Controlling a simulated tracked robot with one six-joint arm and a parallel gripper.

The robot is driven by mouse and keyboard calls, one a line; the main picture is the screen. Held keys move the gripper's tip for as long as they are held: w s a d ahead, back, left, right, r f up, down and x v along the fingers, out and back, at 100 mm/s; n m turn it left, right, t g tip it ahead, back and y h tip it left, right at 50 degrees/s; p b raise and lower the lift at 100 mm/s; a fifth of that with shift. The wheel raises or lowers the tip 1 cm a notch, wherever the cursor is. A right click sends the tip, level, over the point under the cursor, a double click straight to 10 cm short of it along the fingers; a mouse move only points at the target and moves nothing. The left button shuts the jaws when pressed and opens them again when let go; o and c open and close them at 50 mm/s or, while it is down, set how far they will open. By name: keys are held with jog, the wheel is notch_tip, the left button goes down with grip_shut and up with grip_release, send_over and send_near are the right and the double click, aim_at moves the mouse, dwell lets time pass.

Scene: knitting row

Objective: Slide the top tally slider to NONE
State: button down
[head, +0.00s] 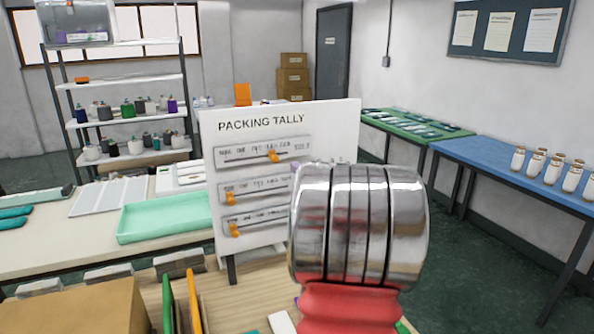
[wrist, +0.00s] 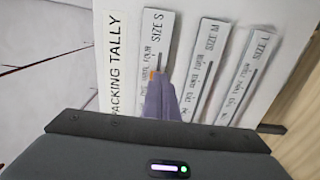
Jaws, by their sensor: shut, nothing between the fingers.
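The white PACKING TALLY board (head: 338,128) stands upright with three slider strips. The top strip (head: 238,152), marked SIZE S, has an orange slider (head: 273,156) right of its middle, away from the NONE end at the left. In the wrist view the board appears turned on its side, and the SIZE S strip (wrist: 157,30) runs beside the title. My gripper (wrist: 158,78) is shut with its tips over that strip. A bit of the orange slider (wrist: 152,74) shows beside the tips; I cannot tell whether they touch.
The middle slider (head: 228,198) and bottom slider (head: 235,230) sit near the left ends of their strips. A green tray (head: 165,217) lies on the table left of the board. A cardboard box (head: 75,308) and upright coloured dividers stand in front.

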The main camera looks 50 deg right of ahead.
aim_at(240, 160)
jog(key=shift+w, duration=0.1)
jog(key=x, duration=1)
jog(key=shift+a, duration=0.2)
jog(key=shift+w+a, duration=1.3)
jog(key=shift+a, duration=0.85)
jog(key=shift+w+a, duration=1.25)
jog(key=shift+a, duration=0.9)
jog(key=shift+w+a, duration=1.3)
jog(key=shift+a, duration=0.85)
jog(key=shift+s+d, duration=0.35)
jog(key=shift+d, duration=0.25)
jog(key=shift+s, duration=0.1)
jog(key=v, duration=0.8)
